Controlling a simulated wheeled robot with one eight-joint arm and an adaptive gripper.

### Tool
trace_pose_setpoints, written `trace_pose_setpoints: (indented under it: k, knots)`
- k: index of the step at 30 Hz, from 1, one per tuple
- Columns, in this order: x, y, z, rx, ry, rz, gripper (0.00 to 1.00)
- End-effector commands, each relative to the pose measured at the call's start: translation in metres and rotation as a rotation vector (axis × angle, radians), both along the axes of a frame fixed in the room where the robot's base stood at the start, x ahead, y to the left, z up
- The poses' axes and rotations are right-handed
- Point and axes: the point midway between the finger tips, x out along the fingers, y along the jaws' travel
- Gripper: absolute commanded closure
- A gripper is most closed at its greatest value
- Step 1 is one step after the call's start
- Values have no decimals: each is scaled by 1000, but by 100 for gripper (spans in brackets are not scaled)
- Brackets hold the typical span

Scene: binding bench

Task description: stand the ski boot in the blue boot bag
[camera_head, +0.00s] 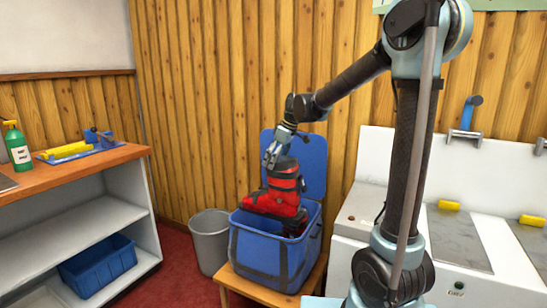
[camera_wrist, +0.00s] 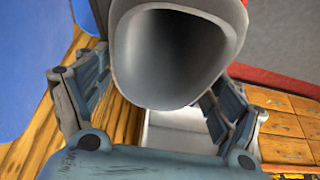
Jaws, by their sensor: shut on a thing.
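The red and black ski boot (camera_head: 277,200) is upright in the head view, its toe to the left. My gripper (camera_head: 274,160) is above it, shut on its upper cuff. The wrist view shows the boot's grey, hollow cuff (camera_wrist: 180,50) between the two fingers of my gripper (camera_wrist: 155,92). The blue boot bag (camera_head: 256,254) stands open with its lid (camera_head: 310,160) raised behind. The boot's lower part is at the bag's mouth, partly inside its rim. I cannot tell whether the sole touches the bag's floor, which is hidden.
The bag stands on a wooden bench (camera_head: 232,285). A grey bin (camera_head: 209,242) is close on its left. A white unit with yellow-handled tools (camera_head: 449,205) is on the right. A shelf counter (camera_head: 95,165) with a green bottle (camera_head: 18,148) is at far left.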

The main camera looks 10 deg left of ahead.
Motion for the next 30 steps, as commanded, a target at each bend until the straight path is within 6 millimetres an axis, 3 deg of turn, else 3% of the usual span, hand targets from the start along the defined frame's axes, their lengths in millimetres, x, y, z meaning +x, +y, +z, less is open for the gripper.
trace_pose_setpoints:
  k: [30]
  knots:
    - [0,0,-83,1,0,0,81]
